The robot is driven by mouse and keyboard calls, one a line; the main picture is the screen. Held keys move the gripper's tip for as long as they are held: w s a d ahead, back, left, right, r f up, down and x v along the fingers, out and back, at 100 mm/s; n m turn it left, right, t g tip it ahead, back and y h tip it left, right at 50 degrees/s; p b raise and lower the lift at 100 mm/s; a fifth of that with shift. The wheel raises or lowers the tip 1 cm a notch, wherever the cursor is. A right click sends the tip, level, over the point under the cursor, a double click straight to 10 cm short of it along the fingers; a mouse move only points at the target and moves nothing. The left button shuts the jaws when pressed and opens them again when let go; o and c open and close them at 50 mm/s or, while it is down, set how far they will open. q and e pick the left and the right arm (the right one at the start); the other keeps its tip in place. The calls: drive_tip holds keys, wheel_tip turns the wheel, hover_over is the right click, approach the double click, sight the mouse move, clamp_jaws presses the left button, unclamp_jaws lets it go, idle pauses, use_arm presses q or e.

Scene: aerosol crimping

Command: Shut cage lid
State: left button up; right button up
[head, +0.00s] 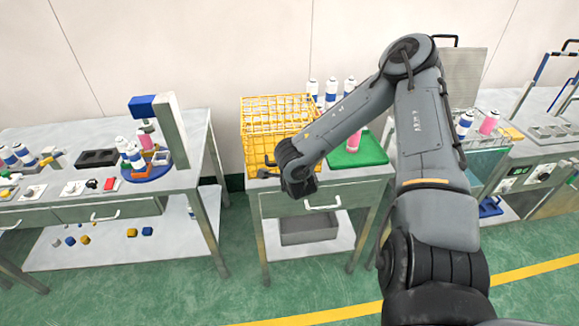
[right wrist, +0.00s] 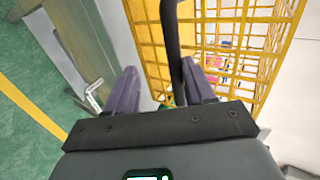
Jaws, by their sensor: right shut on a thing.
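The yellow wire cage (head: 262,150) stands on the middle table, behind my right wrist in the head view. Its yellow mesh and frame (right wrist: 250,19) fill the upper right of the right wrist view. I cannot clearly tell the lid from the cage body, nor its angle. My right gripper (right wrist: 160,82) is at the cage's front, its two dark fingers on either side of a black bar-like handle (right wrist: 171,40), and is shut on it. In the head view my wrist hides the fingertips. My left gripper is out of view.
Several white-and-blue cans (head: 331,92) stand behind my right arm, by a green mat (head: 358,151) holding a pink can. Small pink and blue items (right wrist: 215,62) show through the mesh. A left table (head: 200,150) and a right-hand machine bench (head: 530,150) flank the middle table.

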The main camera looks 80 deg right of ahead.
drive_tip(key=shift+s+a+f, duration=0.15)
drive_tip(key=shift+s+a, duration=0.05)
drive_tip(key=shift+a, duration=0.1)
drive_tip(key=p+v, duration=0.5)
drive_tip(key=v, duration=0.5)
drive_tip(key=shift+r, duration=0.4)
drive_tip(key=shift+w, duration=0.1)
drive_tip(key=shift+a, duration=0.1)
idle(0.5)
